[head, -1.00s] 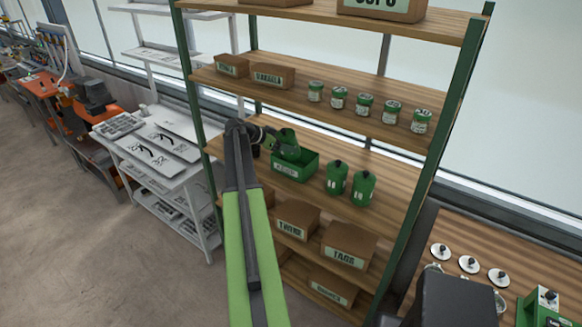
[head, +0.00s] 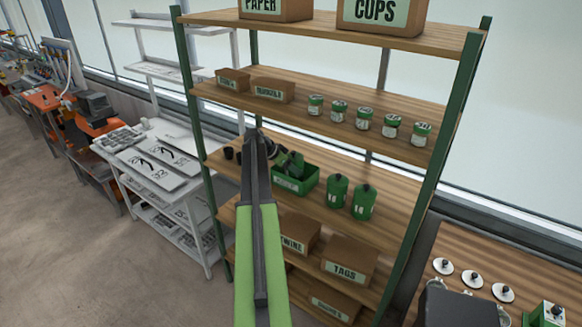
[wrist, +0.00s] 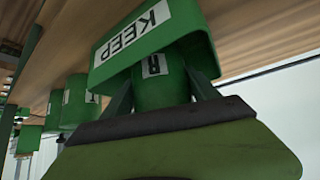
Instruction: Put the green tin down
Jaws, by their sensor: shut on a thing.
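The green tin (wrist: 165,88), with a white label, is held between the fingers of my gripper (wrist: 163,92) in the wrist view. In the head view the tin (head: 291,163) is a dark green shape at the open green box (head: 297,185) on the middle shelf. My gripper (head: 280,156) is shut on it there, partly hidden behind my arm. The green box (wrist: 140,45) carries a KEEP label in the wrist view, and the tin overlaps its opening. I cannot tell whether the tin touches the box floor.
Two green canisters (head: 350,196) stand just right of the box. Small black pots (head: 230,153) stand to its left. Several green-and-white tins (head: 363,118) and small cartons line the shelf above. Cardboard boxes (head: 350,262) fill the shelf below. A green upright (head: 435,175) bounds the right side.

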